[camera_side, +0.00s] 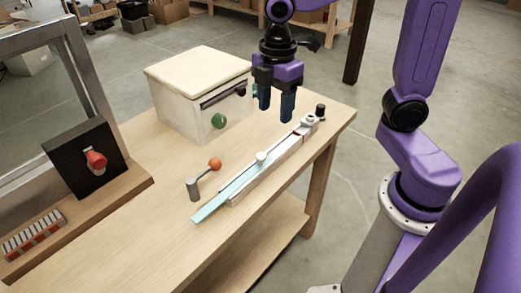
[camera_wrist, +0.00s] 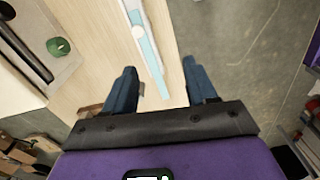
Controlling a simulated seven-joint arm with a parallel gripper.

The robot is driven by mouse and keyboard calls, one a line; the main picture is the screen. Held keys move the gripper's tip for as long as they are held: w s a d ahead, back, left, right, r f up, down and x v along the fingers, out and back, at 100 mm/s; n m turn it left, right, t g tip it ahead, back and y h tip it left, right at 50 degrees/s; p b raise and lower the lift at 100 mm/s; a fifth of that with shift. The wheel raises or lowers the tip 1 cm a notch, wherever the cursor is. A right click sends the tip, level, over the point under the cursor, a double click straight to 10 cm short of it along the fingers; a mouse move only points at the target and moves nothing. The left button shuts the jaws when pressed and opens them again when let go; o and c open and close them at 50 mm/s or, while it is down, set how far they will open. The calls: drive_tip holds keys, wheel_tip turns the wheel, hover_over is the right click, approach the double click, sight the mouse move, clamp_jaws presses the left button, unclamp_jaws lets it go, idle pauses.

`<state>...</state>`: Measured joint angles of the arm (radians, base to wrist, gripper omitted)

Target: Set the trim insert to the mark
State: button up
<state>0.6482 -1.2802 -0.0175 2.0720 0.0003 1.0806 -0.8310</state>
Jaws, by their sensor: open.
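A long light-blue strip (camera_side: 226,200), which looks like the trim insert, lies along a white rail (camera_side: 262,177) on the wooden bench. A pale round knob (camera_side: 261,158) stands up from it near its middle. The strip (camera_wrist: 149,55) and knob (camera_wrist: 138,32) also show in the wrist view. A small red spot (camera_side: 298,133) near the rail's far end may be the mark; I cannot tell. My gripper (camera_side: 276,114) is open and empty above the bench, near the rail's far end. In the wrist view its two dark-blue fingers (camera_wrist: 160,70) stand apart with the strip's end below and between them.
A cream box (camera_side: 197,92) with a dark handle and green knob (camera_side: 218,121) stands behind the rail. A grey post with an orange-tipped lever (camera_side: 194,188) stands close left of the strip. A black panel with a red switch (camera_side: 95,160) is at left. The bench front is clear.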

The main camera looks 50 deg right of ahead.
drive_tip(key=n, duration=0.1)
approach(261, 155)
wheel_tip(261, 155, down, 8)
drive_tip(key=shift+f, duration=0.1)
idle(0.7)
